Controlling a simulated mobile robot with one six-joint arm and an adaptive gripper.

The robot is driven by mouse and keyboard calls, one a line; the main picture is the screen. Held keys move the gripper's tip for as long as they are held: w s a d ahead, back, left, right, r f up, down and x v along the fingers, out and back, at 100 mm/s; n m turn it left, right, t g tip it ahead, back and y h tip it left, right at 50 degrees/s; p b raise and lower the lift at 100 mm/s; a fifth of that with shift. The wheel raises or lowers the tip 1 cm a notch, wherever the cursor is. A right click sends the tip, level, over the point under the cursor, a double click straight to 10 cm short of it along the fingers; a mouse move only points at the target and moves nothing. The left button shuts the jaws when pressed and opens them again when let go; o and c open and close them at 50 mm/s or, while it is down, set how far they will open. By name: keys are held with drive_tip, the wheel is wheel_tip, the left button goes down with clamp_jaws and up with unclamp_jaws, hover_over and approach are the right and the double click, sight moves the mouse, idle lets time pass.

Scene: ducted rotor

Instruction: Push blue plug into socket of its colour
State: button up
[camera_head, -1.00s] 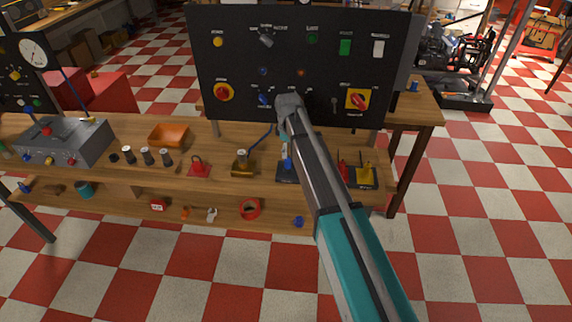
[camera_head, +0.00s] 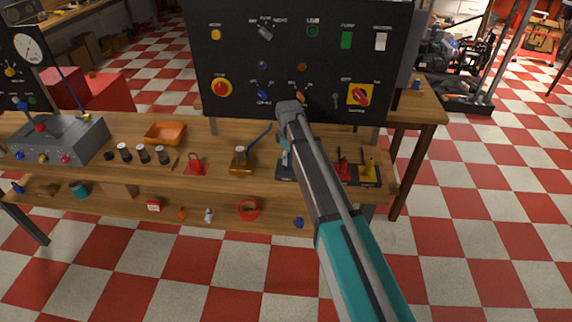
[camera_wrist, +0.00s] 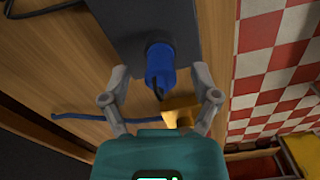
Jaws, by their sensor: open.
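In the wrist view a blue cylindrical piece (camera_wrist: 160,66), apparently the blue plug, stands on a dark block (camera_wrist: 150,25). My gripper (camera_wrist: 161,72) is open, with one finger on each side of the blue piece and gaps visible on both sides. A blue cable (camera_wrist: 80,117) lies nearby. In the head view a blue piece (camera_head: 286,158) shows on a dark base (camera_head: 284,175), partly behind my arm. My fingers are mostly hidden there. I cannot tell which opening is the blue socket.
Red (camera_head: 344,169) and yellow (camera_head: 368,170) pieces stand to the right on the bench. A black control panel (camera_head: 290,50) rises behind. A yellow piece (camera_wrist: 180,108) lies near the right finger in the wrist view.

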idle(0.6)
clamp_jaws()
